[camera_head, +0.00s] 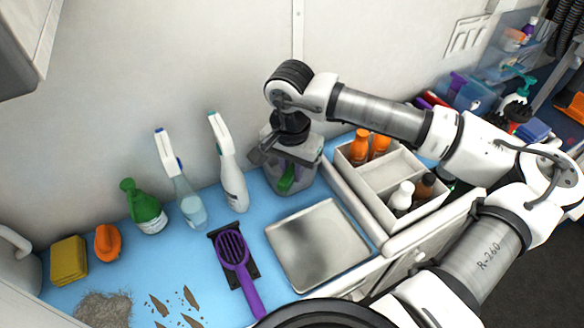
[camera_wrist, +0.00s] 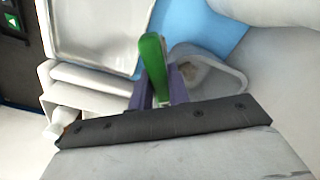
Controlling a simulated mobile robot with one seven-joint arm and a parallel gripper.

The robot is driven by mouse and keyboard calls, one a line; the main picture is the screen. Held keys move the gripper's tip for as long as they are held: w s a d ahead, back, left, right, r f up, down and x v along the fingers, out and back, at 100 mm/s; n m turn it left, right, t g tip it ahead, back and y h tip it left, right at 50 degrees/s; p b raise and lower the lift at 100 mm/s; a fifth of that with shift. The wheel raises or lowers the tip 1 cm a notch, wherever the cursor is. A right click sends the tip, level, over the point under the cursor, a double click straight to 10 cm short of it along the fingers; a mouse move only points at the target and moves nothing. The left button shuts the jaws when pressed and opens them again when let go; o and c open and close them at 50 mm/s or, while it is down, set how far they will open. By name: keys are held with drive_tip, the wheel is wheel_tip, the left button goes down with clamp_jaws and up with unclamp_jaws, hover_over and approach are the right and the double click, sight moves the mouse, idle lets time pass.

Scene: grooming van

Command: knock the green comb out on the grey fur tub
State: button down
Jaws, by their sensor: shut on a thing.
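The green comb (camera_head: 287,180) is held in my gripper (camera_head: 284,163) and points downward in the head view. In the wrist view the green comb (camera_wrist: 153,62) stands between the two purple fingers of my gripper (camera_wrist: 158,92), which are shut on it. The grey fur tub (camera_head: 305,181) is below and around the gripper in the head view, on the blue counter by the wall. In the wrist view the grey fur tub (camera_wrist: 225,74) shows right of the comb, with a brownish clump inside. I cannot tell whether comb and rim touch.
A metal tray (camera_head: 318,245) lies in front of the tub. A divided white caddy (camera_head: 378,182) with bottles stands right. A white spray bottle (camera_head: 231,165) stands close left. A purple brush (camera_head: 235,252) lies on a black holder. Fur tufts (camera_head: 103,308) lie at front left.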

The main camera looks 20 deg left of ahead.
sight(292, 167)
drive_tip(key=shift+r, duration=0.1)
idle(0.4)
drive_tip(key=shift+r+p, duration=0.3)
drive_tip(key=shift+r, duration=0.6)
drive_tip(key=shift+f+b, duration=1.05)
drive_tip(key=shift+b, duration=0.25)
drive_tip(key=shift+b, duration=0.4)
idle(1.1)
idle(0.4)
drive_tip(key=shift+r+p, duration=1.2)
drive_tip(key=shift+r, duration=1.85)
